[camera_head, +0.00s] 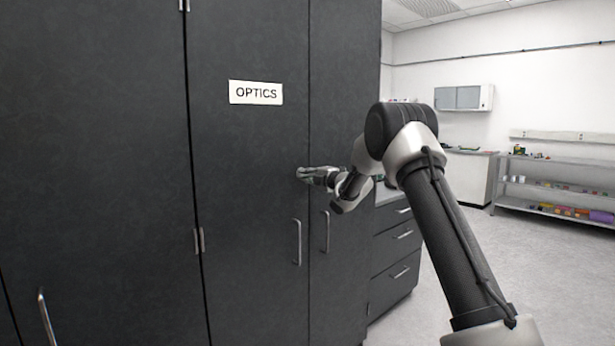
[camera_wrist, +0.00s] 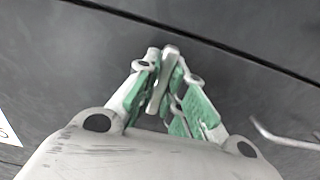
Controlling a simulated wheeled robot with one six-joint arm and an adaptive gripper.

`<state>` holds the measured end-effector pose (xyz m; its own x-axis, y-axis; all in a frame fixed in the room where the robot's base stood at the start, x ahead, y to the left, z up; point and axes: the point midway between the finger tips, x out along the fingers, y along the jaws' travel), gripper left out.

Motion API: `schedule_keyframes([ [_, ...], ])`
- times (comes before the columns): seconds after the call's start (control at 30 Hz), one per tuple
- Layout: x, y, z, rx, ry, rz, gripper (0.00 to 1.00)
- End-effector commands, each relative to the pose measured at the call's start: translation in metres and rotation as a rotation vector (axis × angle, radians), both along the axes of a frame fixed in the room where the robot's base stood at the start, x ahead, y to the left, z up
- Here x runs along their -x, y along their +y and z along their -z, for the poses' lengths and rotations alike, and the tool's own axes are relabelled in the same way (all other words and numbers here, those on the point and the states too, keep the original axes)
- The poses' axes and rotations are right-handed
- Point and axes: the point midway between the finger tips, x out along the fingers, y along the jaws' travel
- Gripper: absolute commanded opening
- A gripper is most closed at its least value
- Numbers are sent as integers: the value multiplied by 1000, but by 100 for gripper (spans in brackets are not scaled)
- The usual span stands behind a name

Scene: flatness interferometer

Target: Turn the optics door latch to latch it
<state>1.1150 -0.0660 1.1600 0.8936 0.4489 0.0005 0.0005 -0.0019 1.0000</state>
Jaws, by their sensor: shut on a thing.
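The optics door (camera_head: 250,150) is a tall dark cabinet door with a white OPTICS sign (camera_head: 256,93). It looks closed, nearly flush with the door to its right. My gripper (camera_head: 302,174) is at the door's right edge, below and right of the sign. In the wrist view, my gripper (camera_wrist: 170,72) has green-padded fingers shut on a small grey metal latch (camera_wrist: 163,82). The latch stands nearly upright in that picture, tilted slightly. In the head view the latch is hidden by the fingers.
A bar handle (camera_head: 297,242) is on the optics door below my gripper; it also shows in the wrist view (camera_wrist: 285,138). Another handle (camera_head: 326,231) is on the neighbouring door. A drawer unit (camera_head: 396,250) stands to the right, with open floor beyond.

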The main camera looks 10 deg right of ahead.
Motion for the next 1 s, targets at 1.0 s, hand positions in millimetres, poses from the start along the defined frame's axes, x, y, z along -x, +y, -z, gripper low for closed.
schedule_keyframes([
  [1.0, 0, 0, 1, -637, 322, 1, 0],
])
